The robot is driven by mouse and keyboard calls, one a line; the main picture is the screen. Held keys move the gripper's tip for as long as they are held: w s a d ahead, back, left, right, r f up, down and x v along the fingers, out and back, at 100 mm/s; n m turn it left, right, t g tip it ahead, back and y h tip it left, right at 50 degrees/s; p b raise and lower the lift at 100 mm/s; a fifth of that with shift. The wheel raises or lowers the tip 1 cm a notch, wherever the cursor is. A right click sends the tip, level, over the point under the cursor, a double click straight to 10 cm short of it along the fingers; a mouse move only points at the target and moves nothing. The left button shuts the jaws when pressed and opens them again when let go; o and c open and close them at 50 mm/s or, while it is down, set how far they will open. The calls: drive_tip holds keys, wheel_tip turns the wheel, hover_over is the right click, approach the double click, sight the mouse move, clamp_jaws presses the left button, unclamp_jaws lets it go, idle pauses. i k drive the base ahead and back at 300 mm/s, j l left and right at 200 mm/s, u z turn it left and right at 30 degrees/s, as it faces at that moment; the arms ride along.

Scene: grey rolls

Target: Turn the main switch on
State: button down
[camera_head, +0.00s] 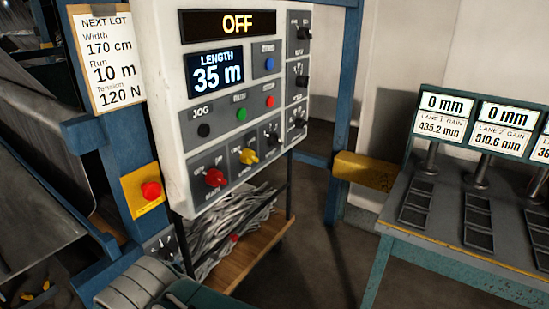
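The control panel (180,110) is a pale box in the upper left of the head view. Its top display (237,24) reads OFF in yellow letters. The red rotary knob (214,178) at the panel's lower left has a blurred label below it that seems to read MAIN. Small position marks sit above this knob, but its exact setting is too small to tell. A yellow knob (249,156) and a black knob (271,138) sit to its right. My gripper's fingers do not show in this view.
A red button on a yellow plate (150,191) sits left of the panel. A blue post (343,100) and a yellow block (365,170) stand right of it. A bench (420,235) with displays fills the right. Grey floor (310,250) lies open between.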

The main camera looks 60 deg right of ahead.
sight(214, 177)
drive_tip(key=k+j+z, duration=0.1)
drive_tip(key=z, duration=1.6)
